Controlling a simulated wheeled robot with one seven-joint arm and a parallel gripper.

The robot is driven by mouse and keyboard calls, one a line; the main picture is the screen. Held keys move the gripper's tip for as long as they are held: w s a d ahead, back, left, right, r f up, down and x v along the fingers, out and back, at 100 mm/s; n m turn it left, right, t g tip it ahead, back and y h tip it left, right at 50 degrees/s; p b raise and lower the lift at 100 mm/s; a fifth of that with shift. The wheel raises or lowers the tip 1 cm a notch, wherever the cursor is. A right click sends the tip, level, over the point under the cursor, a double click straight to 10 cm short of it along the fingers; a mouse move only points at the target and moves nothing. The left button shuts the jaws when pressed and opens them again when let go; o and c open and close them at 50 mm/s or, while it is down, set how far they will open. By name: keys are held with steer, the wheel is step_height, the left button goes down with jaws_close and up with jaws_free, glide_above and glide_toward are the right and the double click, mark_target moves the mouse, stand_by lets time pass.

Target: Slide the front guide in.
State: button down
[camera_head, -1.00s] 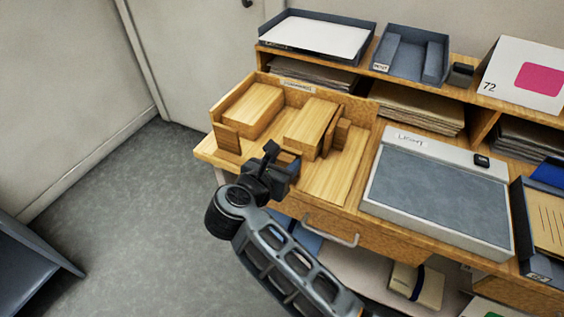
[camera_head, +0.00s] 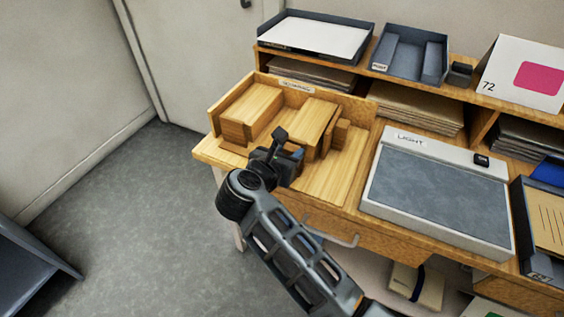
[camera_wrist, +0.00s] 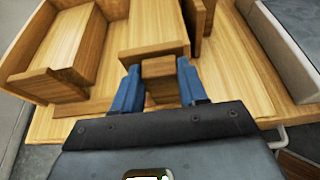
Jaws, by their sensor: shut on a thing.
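My gripper (camera_head: 289,145) is at the front of the wooden jig on the desk. In the wrist view its two blue fingers (camera_wrist: 158,69) are shut on a small wooden block (camera_wrist: 160,84) in front of the middle wooden block (camera_wrist: 152,30). An upright wooden plate, seemingly the front guide (camera_head: 236,131), stands at the front end of the left wooden block (camera_head: 256,104). It also shows in the wrist view (camera_wrist: 42,88), close against that block.
A fence (camera_head: 340,98) closes the jig's back, and small upright pieces (camera_head: 341,132) stand right of the middle block. Bare board (camera_head: 333,178) lies at the front right. A light panel (camera_head: 435,195) is to the right, and trays (camera_head: 412,55) stand on the shelf behind.

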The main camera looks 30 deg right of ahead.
steer(key=shift+w+d, duration=0.35)
steer(key=shift+d, duration=0.15)
steer(key=shift+r, duration=0.1)
steer(key=c, duration=0.7)
jaws_free()
steer(key=shift+w+d, duration=0.1)
steer(key=shift+o, duration=0.5)
steer(key=shift+d, duration=0.1)
steer(key=v, duration=0.8)
steer(key=shift+a+b, duration=0.2)
steer(key=shift+b, duration=0.15)
